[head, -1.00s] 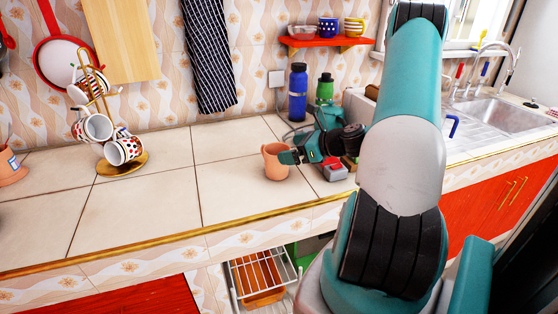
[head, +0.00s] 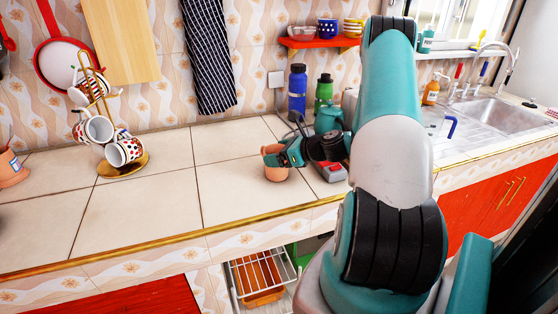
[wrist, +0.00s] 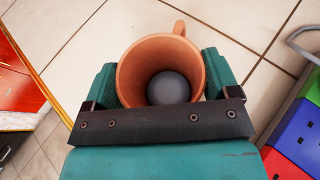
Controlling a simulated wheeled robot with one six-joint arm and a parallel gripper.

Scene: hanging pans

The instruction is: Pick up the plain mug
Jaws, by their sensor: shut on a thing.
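The plain mug (head: 277,172) is terracotta-coloured and stands upright on the tiled counter, near its front edge. In the wrist view the mug (wrist: 130,72) opens toward the camera, its handle at the top right. A dark grey round shape (wrist: 169,88) shows inside it; I cannot tell what it is. My gripper (wrist: 160,82) has one teal finger on each side of the mug and is shut on it. In the head view my gripper (head: 283,153) covers part of the mug's rim. I cannot see any gap between the mug and the counter.
A mug tree (head: 127,167) with several patterned mugs stands at the left. A blue bottle (head: 297,93) and a green bottle (head: 323,92) stand behind my gripper. A red and grey object (head: 331,171) lies right of the mug. The counter's middle is clear.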

